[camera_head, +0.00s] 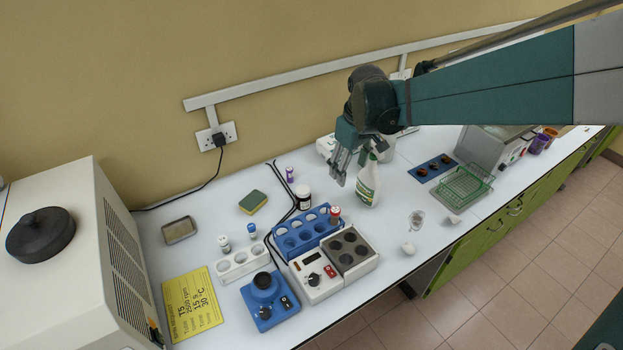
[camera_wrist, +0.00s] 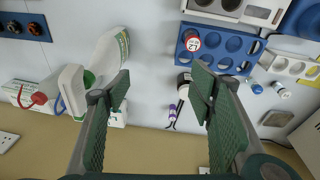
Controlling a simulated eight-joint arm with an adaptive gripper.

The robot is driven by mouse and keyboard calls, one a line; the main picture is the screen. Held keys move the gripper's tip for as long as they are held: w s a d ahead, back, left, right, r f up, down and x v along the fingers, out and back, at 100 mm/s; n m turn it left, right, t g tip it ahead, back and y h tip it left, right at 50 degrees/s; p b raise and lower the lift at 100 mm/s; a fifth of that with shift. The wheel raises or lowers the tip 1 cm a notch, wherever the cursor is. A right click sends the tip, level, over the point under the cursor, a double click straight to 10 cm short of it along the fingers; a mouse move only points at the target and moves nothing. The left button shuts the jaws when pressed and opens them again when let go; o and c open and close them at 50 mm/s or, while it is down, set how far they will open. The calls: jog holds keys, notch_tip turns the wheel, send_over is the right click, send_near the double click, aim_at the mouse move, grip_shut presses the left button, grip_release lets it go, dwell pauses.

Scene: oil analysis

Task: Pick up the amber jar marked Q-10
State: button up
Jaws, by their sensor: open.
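A small dark amber-brown jar with a white label (camera_head: 304,196) stands behind the blue tube rack, near the black cables. I cannot read its marking. In the wrist view what looks like the same dark jar (camera_wrist: 184,80) is beside the blue rack, next to my right-hand finger. My gripper (camera_head: 342,172) is above the bench, right of the jar and close to the spray bottle in the head view. In the wrist view my gripper (camera_wrist: 162,88) has its fingers wide apart with nothing between them.
A white-and-green spray bottle (camera_head: 367,186) stands close to my gripper. The blue rack (camera_head: 305,235) holds a red-capped tube (camera_head: 335,213). A purple-capped tube (camera_head: 290,174) stands behind the jar. A sponge (camera_head: 253,202) lies left. A heating block (camera_head: 351,253) stands in front.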

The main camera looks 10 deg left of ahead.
aim_at(304, 190)
jog(key=w+a+f+n, duration=0.1)
jog(key=a+f, duration=0.3)
jog(key=a, duration=0.1)
jog(key=w+a+f+n+g, duration=0.1)
jog(key=a+f, duration=0.4)
jog(key=w+a+f+n, duration=0.2)
jog(key=a+f, duration=0.3)
jog(key=shift+a+f+g+h, duration=0.2)
jog(key=shift+a+g+h, duration=0.15)
jog(key=shift+g+h, duration=0.05)
jog(key=shift+f, duration=1.3)
jog(key=shift+f, duration=2.6)
